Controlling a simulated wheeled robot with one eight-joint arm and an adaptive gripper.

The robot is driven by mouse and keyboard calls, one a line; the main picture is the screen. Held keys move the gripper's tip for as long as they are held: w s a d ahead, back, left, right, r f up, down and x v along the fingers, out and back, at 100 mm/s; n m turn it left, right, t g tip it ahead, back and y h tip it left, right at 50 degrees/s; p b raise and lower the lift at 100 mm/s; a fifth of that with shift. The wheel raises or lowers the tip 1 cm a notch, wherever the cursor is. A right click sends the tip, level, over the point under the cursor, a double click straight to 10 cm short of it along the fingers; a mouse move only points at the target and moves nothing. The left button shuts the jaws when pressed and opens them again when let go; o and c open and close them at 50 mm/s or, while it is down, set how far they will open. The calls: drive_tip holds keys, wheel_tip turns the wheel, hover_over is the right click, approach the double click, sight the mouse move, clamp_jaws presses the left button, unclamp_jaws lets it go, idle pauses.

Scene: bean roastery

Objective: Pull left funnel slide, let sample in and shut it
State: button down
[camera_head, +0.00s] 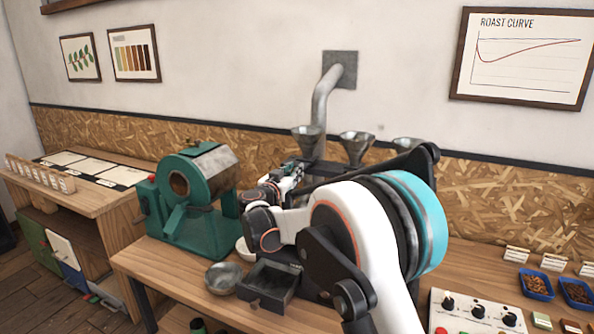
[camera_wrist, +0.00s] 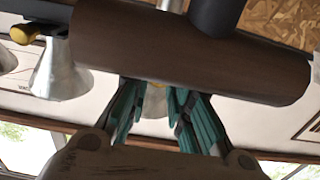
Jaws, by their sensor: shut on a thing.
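Three grey metal funnels stand in a row at the wall in the head view: the left funnel (camera_head: 307,132), the middle funnel (camera_head: 355,143) and the right funnel (camera_head: 406,143). My gripper (camera_head: 293,172) is just below and in front of the left funnel, partly hidden by my arm. In the wrist view, which looks upside down, its teal fingers (camera_wrist: 157,92) are shut on a small brass-coloured knob (camera_wrist: 157,85), mostly hidden between them. A grey funnel shows behind the fingers. The slide's position cannot be told.
A brass knob (camera_wrist: 25,33) sits beside a neighbouring funnel (camera_wrist: 62,75). A dark brown cylinder (camera_wrist: 180,45) crosses close to my fingers. The green roaster (camera_head: 190,225) stands left; a metal bowl (camera_head: 224,277) and dark tray (camera_head: 268,284) are on the bench front.

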drive_tip(key=c, duration=1.4)
unclamp_jaws()
drive_tip(key=shift+c, duration=0.2)
drive_tip(key=v, duration=1.2)
